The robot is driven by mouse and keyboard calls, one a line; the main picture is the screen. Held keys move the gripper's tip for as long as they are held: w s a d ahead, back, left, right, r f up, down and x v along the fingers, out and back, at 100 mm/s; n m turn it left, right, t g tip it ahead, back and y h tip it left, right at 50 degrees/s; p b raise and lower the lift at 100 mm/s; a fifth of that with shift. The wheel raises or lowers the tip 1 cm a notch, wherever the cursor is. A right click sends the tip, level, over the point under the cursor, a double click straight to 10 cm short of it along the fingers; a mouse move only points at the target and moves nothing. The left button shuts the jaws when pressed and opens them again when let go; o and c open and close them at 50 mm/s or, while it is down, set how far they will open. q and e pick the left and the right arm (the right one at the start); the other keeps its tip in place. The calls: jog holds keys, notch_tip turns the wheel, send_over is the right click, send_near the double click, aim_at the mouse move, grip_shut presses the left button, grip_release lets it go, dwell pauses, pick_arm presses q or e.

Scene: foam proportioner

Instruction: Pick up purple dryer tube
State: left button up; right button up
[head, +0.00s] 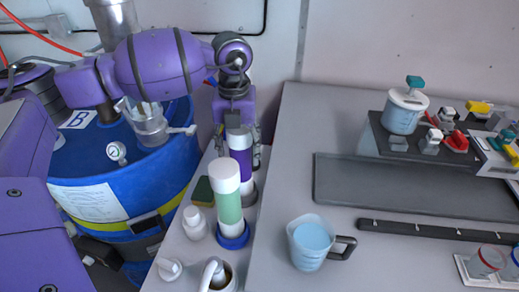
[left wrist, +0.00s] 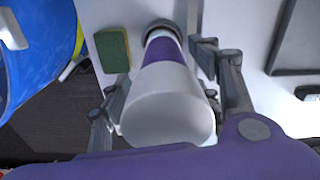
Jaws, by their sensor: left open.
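The purple dryer tube (head: 240,154) stands upright in a grey base on the narrow grey counter in the head view, behind the green tube. It is white with a purple band, and its lower part is partly hidden by the green tube. In the left wrist view the purple dryer tube (left wrist: 167,100) is seen from above, its white top close to the camera. My left gripper (head: 238,145) is open, with its fingers on either side of the tube's upper part. The fingers also show in the left wrist view (left wrist: 165,95); I cannot tell whether they touch it. My right gripper is not in view.
A green-banded white tube (head: 228,204) stands in a blue base just in front. A green sponge (head: 203,191), a white bottle (head: 195,223) and a white jug (head: 216,275) are close by. A blue drum (head: 110,170) stands left. A measuring jug (head: 312,243) is on the right counter.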

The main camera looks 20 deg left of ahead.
pick_arm(q)
notch_tip(320, 180, down, 2)
jog(key=shift+c, duration=0.5)
jog(key=shift+r, duration=0.1)
jog(key=c, duration=1.4)
